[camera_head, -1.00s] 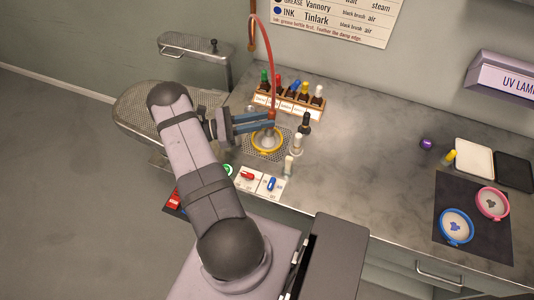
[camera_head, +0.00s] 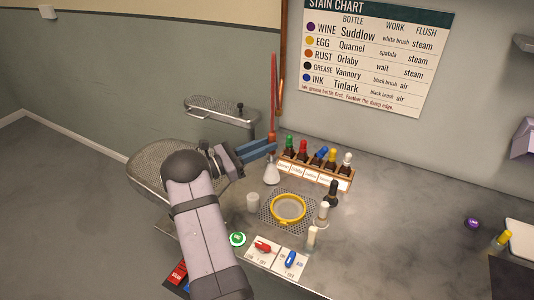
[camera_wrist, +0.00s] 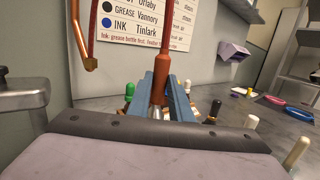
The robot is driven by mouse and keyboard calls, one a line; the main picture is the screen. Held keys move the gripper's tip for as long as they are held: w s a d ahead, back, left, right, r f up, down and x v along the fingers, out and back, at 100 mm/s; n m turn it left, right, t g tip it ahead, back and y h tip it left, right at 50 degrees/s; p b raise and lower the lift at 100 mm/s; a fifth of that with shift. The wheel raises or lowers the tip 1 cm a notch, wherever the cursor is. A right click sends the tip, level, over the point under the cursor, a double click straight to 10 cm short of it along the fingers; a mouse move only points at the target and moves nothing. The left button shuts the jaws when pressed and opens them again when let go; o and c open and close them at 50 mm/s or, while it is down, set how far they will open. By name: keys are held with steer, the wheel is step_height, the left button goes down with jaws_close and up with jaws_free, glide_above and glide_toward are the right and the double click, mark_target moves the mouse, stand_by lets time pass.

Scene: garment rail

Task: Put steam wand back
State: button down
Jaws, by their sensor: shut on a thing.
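The steam wand (camera_head: 272,138) has a copper-brown handle, a pale cone-shaped head at its lower end and a red hose rising from its top. My gripper (camera_head: 268,147) is shut on its handle between the blue fingers and holds it upright, left of the bottle rack. In the wrist view the wand (camera_wrist: 161,86) stands between the fingers, its head mostly hidden. A copper pipe with a hooked lower end (camera_head: 281,98) runs down the wall just behind the wand. In the wrist view this hook (camera_wrist: 91,64) is left of the wand, apart from it.
A rack of bottles (camera_head: 315,177) stands right of the wand. A yellow hoop (camera_head: 289,209) lies on a perforated plate, with a dark bottle (camera_head: 332,194) and pale bottles beside it. A metal sleeve board (camera_head: 222,111) is at the left. The counter's middle right is clear.

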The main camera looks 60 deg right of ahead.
mark_target(270, 155)
steer(key=shift+f, duration=0.1)
steer(key=shift+f+b, duration=1.55)
steer(key=shift+f, duration=0.6)
steer(key=shift+a+f+b, duration=0.1)
steer(key=shift+f+b, duration=0.95)
steer(key=shift+f, duration=0.2)
stand_by(1.5)
steer(key=c, duration=1.2)
jaws_free()
steer(key=shift+r, duration=0.15)
step_height(270, 155, up, 7)
steer(key=p, duration=0.5)
stand_by(0.6)
